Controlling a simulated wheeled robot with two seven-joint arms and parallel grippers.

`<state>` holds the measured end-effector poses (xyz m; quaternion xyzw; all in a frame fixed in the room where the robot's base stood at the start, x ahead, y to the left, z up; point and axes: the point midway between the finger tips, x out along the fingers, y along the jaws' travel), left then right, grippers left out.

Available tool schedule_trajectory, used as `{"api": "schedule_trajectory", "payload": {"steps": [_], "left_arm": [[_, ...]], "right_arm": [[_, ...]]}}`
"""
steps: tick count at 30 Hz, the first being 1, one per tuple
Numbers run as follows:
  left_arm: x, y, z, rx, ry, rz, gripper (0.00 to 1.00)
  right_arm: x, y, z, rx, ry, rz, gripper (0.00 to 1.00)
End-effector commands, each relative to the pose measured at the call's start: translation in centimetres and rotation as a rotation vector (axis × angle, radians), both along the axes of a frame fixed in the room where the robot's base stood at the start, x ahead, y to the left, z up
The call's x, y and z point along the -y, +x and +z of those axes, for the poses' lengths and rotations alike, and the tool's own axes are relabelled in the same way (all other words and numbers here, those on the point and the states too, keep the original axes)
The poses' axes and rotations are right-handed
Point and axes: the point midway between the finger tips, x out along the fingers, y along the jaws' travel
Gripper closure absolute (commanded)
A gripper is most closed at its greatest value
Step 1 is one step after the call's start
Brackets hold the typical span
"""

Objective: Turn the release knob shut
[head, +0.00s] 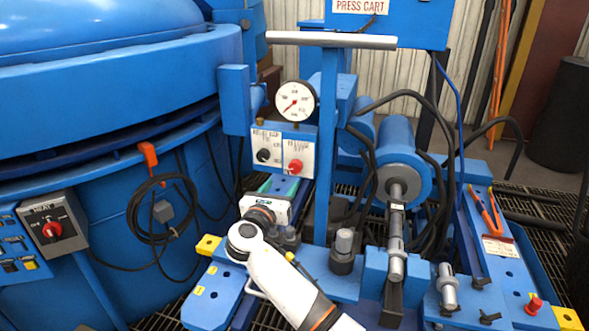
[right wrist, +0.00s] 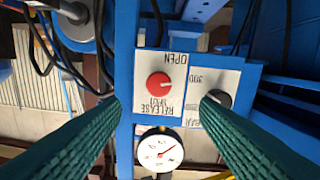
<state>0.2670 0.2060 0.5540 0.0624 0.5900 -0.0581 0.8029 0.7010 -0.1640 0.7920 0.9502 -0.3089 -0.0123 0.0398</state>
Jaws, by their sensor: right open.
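The release knob (head: 295,166) is a round red knob on a white plate under a pressure gauge on the blue press cart. In the right wrist view, which is upside down, the knob (right wrist: 160,84) sits between the printed words OPEN and SHUT. A pale mark on it points roughly to the picture's right. My right gripper (head: 285,186) is in front of and below the plate. Its green ridged fingers (right wrist: 160,104) are spread wide on either side of the knob, apart from it, with nothing between them. My left gripper is out of view.
A black relief knob (head: 264,155) sits beside the red one on its own plate. The gauge (head: 296,101) is just above. A blue upright post (head: 325,150) stands close on the right. Black hoses and a cylinder (head: 400,160) lie farther right; the furnace (head: 110,100) is left.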

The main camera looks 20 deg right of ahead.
Motion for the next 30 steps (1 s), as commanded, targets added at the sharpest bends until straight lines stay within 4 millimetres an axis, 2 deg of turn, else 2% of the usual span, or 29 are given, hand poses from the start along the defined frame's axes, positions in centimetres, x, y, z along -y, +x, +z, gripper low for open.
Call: {"api": "schedule_trajectory", "payload": {"steps": [3, 11, 15, 27, 30], "left_arm": [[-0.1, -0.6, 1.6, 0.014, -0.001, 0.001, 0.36], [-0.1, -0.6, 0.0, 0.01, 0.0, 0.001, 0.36], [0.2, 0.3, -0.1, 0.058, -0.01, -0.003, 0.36], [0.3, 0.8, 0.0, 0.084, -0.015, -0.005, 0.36], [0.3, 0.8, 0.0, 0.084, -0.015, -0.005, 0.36]], "right_arm": [[1.7, 2.0, -0.2, 0.002, -0.003, -0.005, 0.44], [4.5, 6.0, -0.2, 0.002, 0.0, -0.004, 0.44], [5.4, 7.2, -0.1, 0.0, -0.001, -0.002, 0.44], [5.8, 7.8, 0.0, 0.001, 0.001, -0.002, 0.44], [5.8, 7.7, 0.0, 0.001, 0.001, -0.002, 0.61]]}}
